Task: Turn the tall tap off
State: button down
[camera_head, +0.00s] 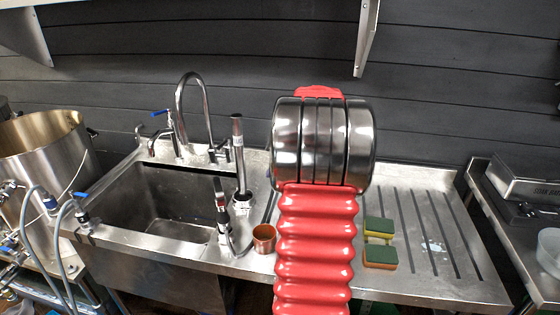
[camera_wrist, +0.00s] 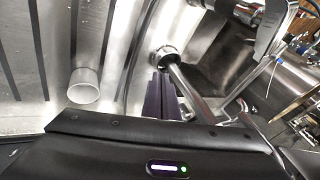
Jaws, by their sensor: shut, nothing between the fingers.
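The tall swan-neck tap (camera_head: 180,94) stands at the back of the steel sink (camera_head: 150,208), its curved spout over the basin. A post with a blue-tipped lever (camera_head: 160,113) stands left of it, and a metal fitting (camera_head: 219,152) is low on its right. I cannot make out running water. My gripper (camera_wrist: 165,96) shows in the wrist view, shut and empty, with dark fingers. My arm hides it in the head view. The fingers appear close to a chrome upright pipe (camera_wrist: 182,90); I cannot tell whether they touch it.
The upright pipe (camera_head: 238,145) stands right of the basin. A small red-and-black-handled fitting (camera_head: 221,193) is at the front. A copper cup (camera_head: 264,239) and green-yellow sponges (camera_head: 380,257) rest on the drainboard (camera_head: 445,245). A large pot (camera_head: 45,150) stands left; shelf brackets (camera_head: 366,35) hang above.

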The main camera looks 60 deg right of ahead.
jog(key=s+a+r+n, duration=0.1)
jog(key=s+a+n, duration=0.2)
jog(key=a, duration=1.3)
jog(key=s+a+r+n, duration=0.2)
jog(key=s+a+n, duration=0.2)
jog(key=a, duration=1.2)
jog(key=s+a+r+n, duration=0.2)
jog(key=s+a, duration=0.3)
jog(key=a, duration=1.1)
jog(key=shift+s+a+n, duration=0.15)
jog(key=shift+a+n, duration=0.05)
jog(key=shift+n, duration=0.6)
